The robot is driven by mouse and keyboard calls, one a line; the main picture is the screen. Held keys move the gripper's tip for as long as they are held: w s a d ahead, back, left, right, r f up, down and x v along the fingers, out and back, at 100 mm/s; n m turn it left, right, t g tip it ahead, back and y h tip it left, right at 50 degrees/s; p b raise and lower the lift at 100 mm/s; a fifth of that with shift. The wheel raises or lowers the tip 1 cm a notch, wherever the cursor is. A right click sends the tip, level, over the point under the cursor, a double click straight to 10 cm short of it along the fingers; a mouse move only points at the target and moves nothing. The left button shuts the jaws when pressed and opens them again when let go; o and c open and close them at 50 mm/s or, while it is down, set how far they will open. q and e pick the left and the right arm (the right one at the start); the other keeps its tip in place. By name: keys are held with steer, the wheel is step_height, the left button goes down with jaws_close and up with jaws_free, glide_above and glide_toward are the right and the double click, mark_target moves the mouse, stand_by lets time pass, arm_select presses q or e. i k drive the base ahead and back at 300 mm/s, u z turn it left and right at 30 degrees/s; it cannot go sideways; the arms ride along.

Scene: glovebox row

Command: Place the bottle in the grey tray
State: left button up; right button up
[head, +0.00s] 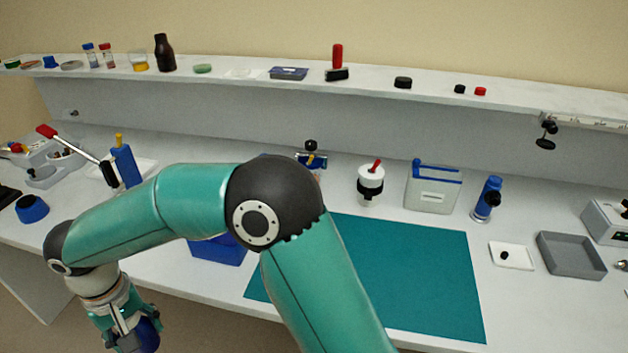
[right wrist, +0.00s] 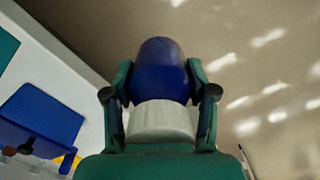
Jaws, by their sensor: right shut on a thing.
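My right gripper (head: 128,335) is at the lower left of the head view, off the front of the bench. It is shut on a dark blue bottle (head: 148,336) with a white band or cap. In the right wrist view the bottle (right wrist: 162,70) sits between both fingers of the gripper (right wrist: 160,95), its rounded blue end pointing away. The grey tray (head: 572,272) is on the bench at the far right of the head view, well away from the gripper, and looks empty. My left gripper is not in view.
My right arm crosses the middle and hides part of a blue bin (head: 215,252). The teal mat (head: 420,270) looks clear. A white dish (head: 520,258) and a blue upright device (head: 487,199) stand left of the tray, a grey instrument (head: 606,222) behind it. A dark brown bottle (head: 164,54) stands on the shelf.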

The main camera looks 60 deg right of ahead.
mark_target(567, 258)
steer(key=z, duration=0.15)
steer(key=k, duration=1)
steer(key=u, duration=0.05)
